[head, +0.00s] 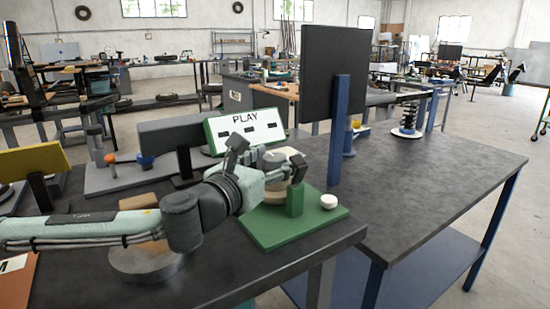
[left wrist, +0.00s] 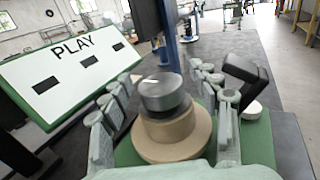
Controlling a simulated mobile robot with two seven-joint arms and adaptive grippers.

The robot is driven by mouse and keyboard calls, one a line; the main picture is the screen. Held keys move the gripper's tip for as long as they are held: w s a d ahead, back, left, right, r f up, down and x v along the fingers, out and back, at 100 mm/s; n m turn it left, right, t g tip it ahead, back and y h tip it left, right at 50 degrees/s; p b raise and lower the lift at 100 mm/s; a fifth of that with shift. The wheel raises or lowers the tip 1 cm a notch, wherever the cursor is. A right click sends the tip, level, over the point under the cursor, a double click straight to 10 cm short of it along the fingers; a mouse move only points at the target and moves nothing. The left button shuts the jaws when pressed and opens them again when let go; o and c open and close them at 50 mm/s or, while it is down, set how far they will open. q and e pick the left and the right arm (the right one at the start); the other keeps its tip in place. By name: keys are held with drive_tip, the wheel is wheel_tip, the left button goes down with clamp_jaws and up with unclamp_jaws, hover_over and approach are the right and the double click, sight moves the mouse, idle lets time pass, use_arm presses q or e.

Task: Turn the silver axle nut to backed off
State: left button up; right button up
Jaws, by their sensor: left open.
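The silver axle nut (left wrist: 165,95) appears in the left wrist view as a short grey cylinder on top of a stepped tan hub (left wrist: 172,140). The hub stands on a green base plate (head: 275,228), near the table's front right. My left gripper (head: 268,165) comes in from the left over the hub. Its fingers are open and spread to either side of the nut in the left wrist view (left wrist: 172,98); I see no clear contact. In the head view the gripper hides much of the hub and nut. My right gripper is not in view.
A "PLAY" board (head: 243,130) stands just behind the green plate. A white knob (head: 328,201) sits at the plate's right corner. A dark upright panel (head: 333,75) on a blue post rises behind right. The right-hand table (head: 430,160) is mostly clear in front.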

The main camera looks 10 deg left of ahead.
sight(268, 163)
use_arm(q)
drive_tip(key=v, duration=0.7)
drive_tip(key=shift+s+a, duration=0.1)
drive_tip(key=shift+s, duration=0.1)
